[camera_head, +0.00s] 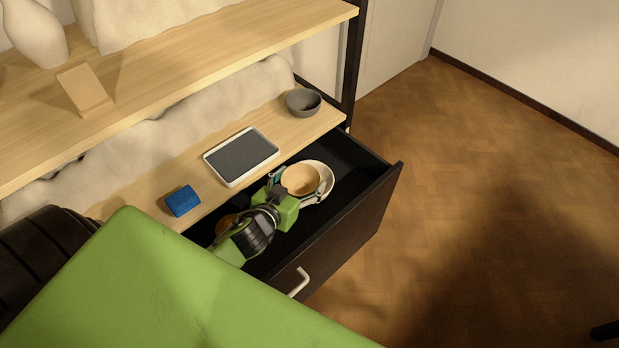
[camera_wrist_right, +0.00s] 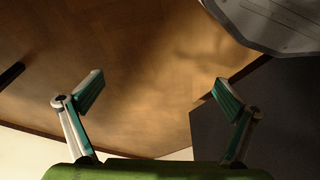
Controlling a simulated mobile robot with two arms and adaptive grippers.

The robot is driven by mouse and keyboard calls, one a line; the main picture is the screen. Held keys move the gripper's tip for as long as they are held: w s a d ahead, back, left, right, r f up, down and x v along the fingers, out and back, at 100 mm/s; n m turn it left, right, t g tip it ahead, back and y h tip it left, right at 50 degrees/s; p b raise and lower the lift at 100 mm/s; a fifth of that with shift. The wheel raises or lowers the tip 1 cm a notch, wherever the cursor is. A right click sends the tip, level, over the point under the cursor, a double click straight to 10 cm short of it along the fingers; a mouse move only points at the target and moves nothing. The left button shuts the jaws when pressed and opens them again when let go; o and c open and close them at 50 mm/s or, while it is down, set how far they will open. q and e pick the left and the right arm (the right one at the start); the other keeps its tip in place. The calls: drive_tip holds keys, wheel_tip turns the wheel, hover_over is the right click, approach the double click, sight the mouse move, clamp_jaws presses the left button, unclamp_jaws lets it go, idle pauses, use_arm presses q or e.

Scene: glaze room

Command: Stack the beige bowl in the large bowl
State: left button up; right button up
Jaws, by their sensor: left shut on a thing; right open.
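The beige bowl (camera_head: 300,181) is in the open drawer, between the fingers of my left gripper (camera_head: 301,182). My left gripper is shut on it. The large bowl (camera_head: 328,173) is pale and round, and its rim shows behind and to the right of the beige bowl. The beige bowl overlaps the large bowl from above; I cannot tell whether it rests inside it or is held just above. The gripper hides the near side of both bowls. My right gripper (camera_wrist_right: 160,88) is open and empty in the right wrist view, above the floor.
The dark drawer (camera_head: 375,190) is pulled out, its handle (camera_head: 299,283) in front. Partly behind my left arm, a brown-orange thing (camera_head: 226,224) lies in it. On the shelf above are a grey bowl (camera_head: 304,102), a tablet-like tray (camera_head: 241,157) and a blue block (camera_head: 182,201).

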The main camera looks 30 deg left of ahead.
sight(305, 183)
use_arm(q)
drive_tip(key=shift+x, duration=1.5)
drive_tip(key=w+f, duration=0.1)
drive_tip(key=w+f+b, duration=0.1)
drive_tip(key=shift+w+f+b, duration=0.25)
drive_tip(key=shift+w+b, duration=0.05)
drive_tip(key=shift+w, duration=0.05)
use_arm(e)
drive_tip(key=w+v, duration=0.1)
drive_tip(key=v, duration=0.5)
drive_tip(key=shift+w+r, duration=0.35)
drive_tip(key=shift+w, duration=0.1)
use_arm(q)
drive_tip(key=shift+f, duration=0.15)
use_arm(e)
drive_tip(key=shift+r, duration=0.3)
use_arm(q)
drive_tip(key=shift+f, duration=0.2)
drive_tip(key=shift+s+f+b, duration=0.15)
drive_tip(key=shift+f+b, duration=0.2)
drive_tip(key=shift+f, duration=0.05)
drive_tip(key=o, duration=1.2)
drive_tip(key=shift+f, duration=0.15)
use_arm(e)
wheel_tip(305, 183, up, 2)
drive_tip(key=shift+s+d+r+t, duration=0.1)
drive_tip(key=shift+s+r+t, duration=0.05)
drive_tip(key=shift+t, duration=0.15)
